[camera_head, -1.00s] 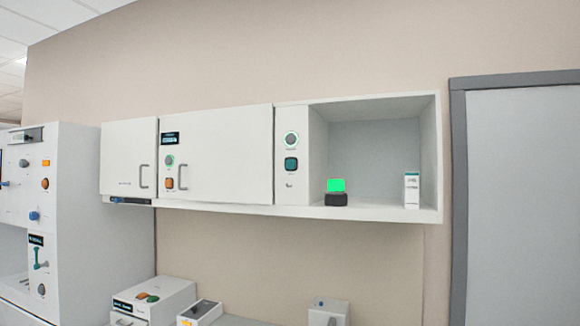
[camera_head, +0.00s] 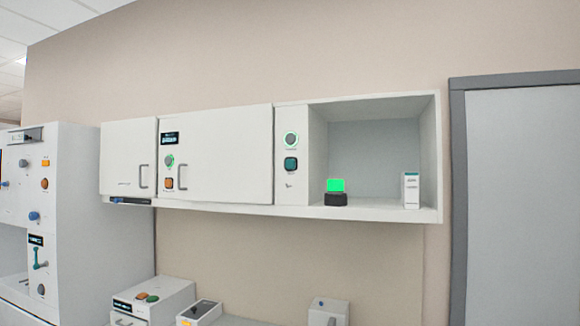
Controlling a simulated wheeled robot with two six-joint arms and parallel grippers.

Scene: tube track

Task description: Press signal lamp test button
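A signal lamp (camera_head: 335,187) with a dark base and a bright green top stands on the floor of the open wall-cabinet shelf. A small toggle-like mark (camera_head: 289,185) sits lower on the panel. The labels are too small to read, so I cannot tell which one is the lamp test button. Neither of my grippers shows in the head view.
A white box (camera_head: 411,190) stands at the shelf's right end. Closed cabinet doors (camera_head: 228,155) with handles are to the left. A tall control unit (camera_head: 85,220) stands far left. Several devices sit below, including a box with coloured buttons (camera_head: 160,297). A grey-framed door (camera_head: 520,190) is at right.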

